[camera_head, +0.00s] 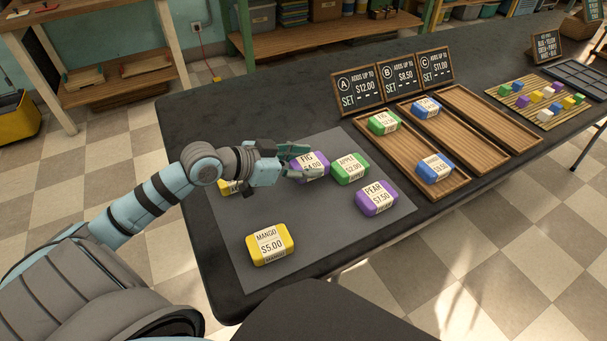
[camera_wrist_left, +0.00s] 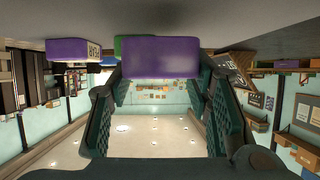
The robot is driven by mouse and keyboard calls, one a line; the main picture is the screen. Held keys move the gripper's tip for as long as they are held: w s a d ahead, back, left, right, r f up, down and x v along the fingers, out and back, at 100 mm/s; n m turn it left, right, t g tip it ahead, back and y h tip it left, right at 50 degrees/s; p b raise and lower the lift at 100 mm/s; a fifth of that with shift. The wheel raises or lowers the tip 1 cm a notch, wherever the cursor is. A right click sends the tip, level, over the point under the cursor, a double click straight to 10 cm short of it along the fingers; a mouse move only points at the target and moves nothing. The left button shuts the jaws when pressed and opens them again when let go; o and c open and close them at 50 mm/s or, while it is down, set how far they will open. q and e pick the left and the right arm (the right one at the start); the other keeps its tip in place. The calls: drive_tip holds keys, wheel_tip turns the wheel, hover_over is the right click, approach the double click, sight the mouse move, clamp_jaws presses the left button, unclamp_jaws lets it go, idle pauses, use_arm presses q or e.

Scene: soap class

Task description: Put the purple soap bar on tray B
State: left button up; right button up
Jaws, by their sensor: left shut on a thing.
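My left gripper (camera_head: 293,160) is shut on the purple FIG $4.00 soap bar (camera_head: 312,167), at the far side of the grey mat. The bar also shows between the fingers in the left wrist view (camera_wrist_left: 162,57). I cannot tell whether it is lifted. A second purple bar, PEAR $7.50 (camera_head: 376,198), lies on the mat to the right and nearer; it shows in the wrist view too (camera_wrist_left: 75,50). My right gripper is out of view.
The green APPLE bar (camera_head: 351,168) sits close beside the held bar. A yellow MANGO bar (camera_head: 270,244) lies in front; another yellow bar (camera_head: 230,187) is partly hidden by my arm. Tray A (camera_head: 406,151) holds a green and a blue bar. Tray C (camera_head: 495,120) is empty.

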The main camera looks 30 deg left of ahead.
use_arm(q)
drive_tip(key=shift+f, duration=1.15)
drive_tip(key=o, duration=1.2)
